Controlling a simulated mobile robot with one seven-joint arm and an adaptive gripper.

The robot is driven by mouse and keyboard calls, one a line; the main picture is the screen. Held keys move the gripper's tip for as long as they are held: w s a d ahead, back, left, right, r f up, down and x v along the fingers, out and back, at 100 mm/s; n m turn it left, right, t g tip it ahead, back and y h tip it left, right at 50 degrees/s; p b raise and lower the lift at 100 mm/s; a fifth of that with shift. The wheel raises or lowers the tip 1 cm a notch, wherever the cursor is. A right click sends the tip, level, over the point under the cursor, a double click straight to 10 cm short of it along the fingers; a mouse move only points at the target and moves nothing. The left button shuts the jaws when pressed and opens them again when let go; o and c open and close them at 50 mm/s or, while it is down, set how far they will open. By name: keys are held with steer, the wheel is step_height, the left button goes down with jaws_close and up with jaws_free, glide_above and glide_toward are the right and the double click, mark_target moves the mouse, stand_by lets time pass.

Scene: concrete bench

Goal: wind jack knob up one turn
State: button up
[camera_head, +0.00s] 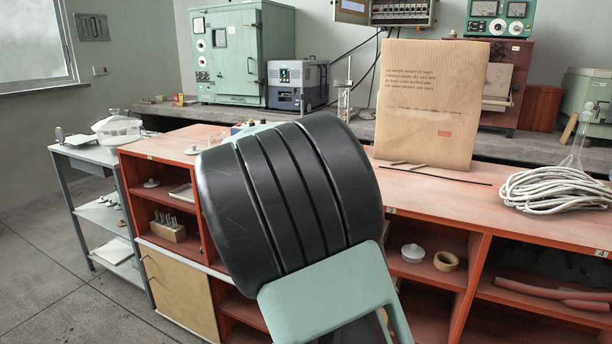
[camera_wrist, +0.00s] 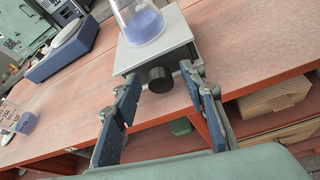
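In the wrist view a jack (camera_wrist: 183,40) with a pale grey top plate stands near the edge of the red bench. Its black round knob (camera_wrist: 160,82) faces my gripper. A clear glass vessel with blue-violet liquid (camera_wrist: 144,25) stands on the jack's plate. My gripper (camera_wrist: 162,86) is open, with one blue-padded finger on each side of the knob. The fingertips are about level with the knob, and I see no clear contact with it. In the head view my own dark and green arm hides the jack and the gripper.
A blue-grey device with a pale top (camera_wrist: 64,46) and a small container of violet liquid (camera_wrist: 22,122) stand left of the jack. Open shelves lie below the bench top.

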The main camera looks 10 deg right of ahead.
steer(key=v, duration=1.2)
